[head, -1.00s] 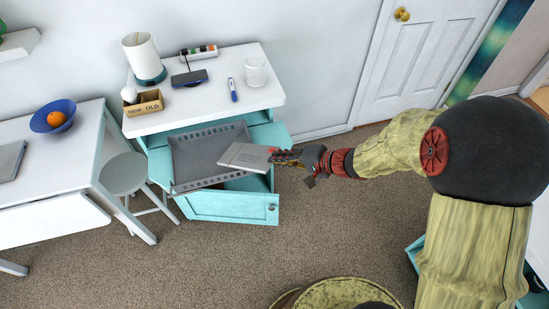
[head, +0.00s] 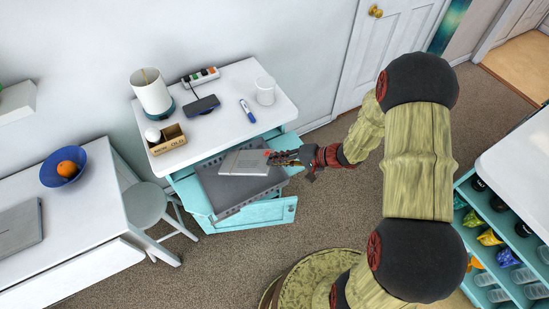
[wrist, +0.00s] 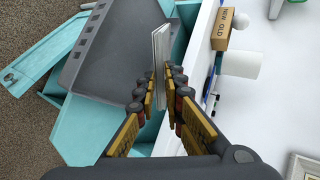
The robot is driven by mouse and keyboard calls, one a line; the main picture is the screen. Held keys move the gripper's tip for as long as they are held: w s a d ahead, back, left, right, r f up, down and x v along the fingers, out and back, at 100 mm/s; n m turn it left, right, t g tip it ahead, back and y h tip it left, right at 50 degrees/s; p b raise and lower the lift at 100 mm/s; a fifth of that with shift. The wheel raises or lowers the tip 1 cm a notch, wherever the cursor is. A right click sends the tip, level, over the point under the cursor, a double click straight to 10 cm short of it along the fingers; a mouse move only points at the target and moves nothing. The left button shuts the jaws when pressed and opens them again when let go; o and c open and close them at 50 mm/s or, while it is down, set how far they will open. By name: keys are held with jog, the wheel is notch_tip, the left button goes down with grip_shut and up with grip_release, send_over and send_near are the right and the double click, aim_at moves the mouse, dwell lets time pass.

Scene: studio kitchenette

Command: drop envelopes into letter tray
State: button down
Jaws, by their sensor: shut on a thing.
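My gripper (head: 283,158) is shut on a thin pale grey envelope (head: 244,163). In the wrist view the envelope (wrist: 160,55) stands edge-on between the fingers of my gripper (wrist: 163,92). In the head view it lies over the dark grey letter tray (head: 222,196). I cannot tell whether the envelope touches the tray. The tray also shows in the wrist view (wrist: 110,55); it rests at the open front of the turquoise cabinet, below the white top. Whether the held thing is one envelope or several is unclear.
The white cabinet top (head: 225,125) holds a lamp (head: 151,92), a brown box (head: 167,139), a blue marker (head: 247,110) and a white cup (head: 265,91). An open turquoise door (head: 255,213) projects at the front. A stool (head: 147,205) stands left. Carpet is clear in front.

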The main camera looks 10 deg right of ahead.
jog(key=shift+w+a+f+b, duration=0.15)
jog(key=shift+f+b, duration=0.4)
jog(key=shift+f, duration=0.85)
jog(key=shift+s+a+f+b, duration=0.15)
jog(key=shift+f+b, duration=0.35)
jog(key=shift+f, duration=0.85)
jog(key=shift+w, duration=0.1)
jog(key=c, duration=1.8)
grip_release()
jog(key=v, duration=1.2)
jog(key=shift+w+f, duration=0.1)
jog(key=shift+w, duration=0.05)
